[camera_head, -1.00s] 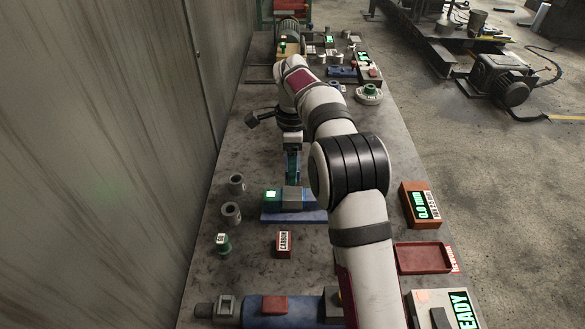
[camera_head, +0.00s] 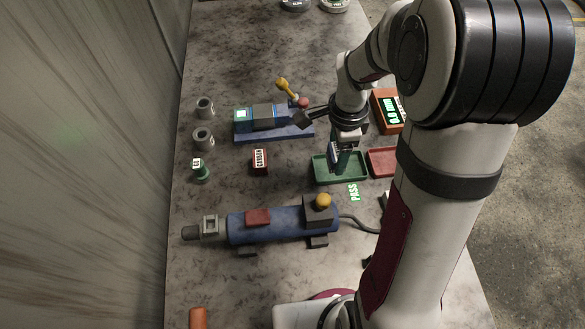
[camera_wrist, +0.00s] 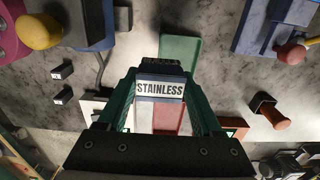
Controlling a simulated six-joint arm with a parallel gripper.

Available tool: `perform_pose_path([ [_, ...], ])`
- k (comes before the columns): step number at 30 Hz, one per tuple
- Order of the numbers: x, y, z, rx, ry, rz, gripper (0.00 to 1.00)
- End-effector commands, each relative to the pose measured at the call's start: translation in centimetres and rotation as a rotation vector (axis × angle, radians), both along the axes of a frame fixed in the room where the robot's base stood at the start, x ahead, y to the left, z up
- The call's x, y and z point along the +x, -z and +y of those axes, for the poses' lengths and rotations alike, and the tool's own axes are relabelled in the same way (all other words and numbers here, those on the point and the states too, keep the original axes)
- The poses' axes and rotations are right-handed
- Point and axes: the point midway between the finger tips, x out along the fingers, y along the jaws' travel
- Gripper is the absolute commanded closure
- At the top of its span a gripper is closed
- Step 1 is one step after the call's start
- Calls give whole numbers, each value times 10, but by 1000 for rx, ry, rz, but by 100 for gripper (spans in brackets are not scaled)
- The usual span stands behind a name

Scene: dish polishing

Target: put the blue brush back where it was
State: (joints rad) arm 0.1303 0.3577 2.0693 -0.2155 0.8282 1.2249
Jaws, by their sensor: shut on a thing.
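My gripper (camera_head: 343,158) hangs over the green tray (camera_head: 327,177) in the head view, its jaws pointing down. In the head view this block is mostly hidden between the fingers. The green tray also shows beyond the fingers in the wrist view (camera_wrist: 180,50). I cannot tell whether block and tray touch.
The red tray (camera_head: 380,168) lies right of the green one, with a PASS sign (camera_head: 353,193) in front. A blue cylindrical machine (camera_head: 280,224) lies nearer. A blue device (camera_head: 272,134) with a green screen, a CARBON block (camera_head: 260,160) and grey rings (camera_head: 203,135) stand left.

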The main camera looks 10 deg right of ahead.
Motion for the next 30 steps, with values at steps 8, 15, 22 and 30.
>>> perform_pose_path([
  [8,32,49,74,0,-5,4,93],
  [15,39,81,90,0,0,6,93],
  [22,40,99,90,1,1,1,93],
  [30,40,102,90,1,0,2,28],
])
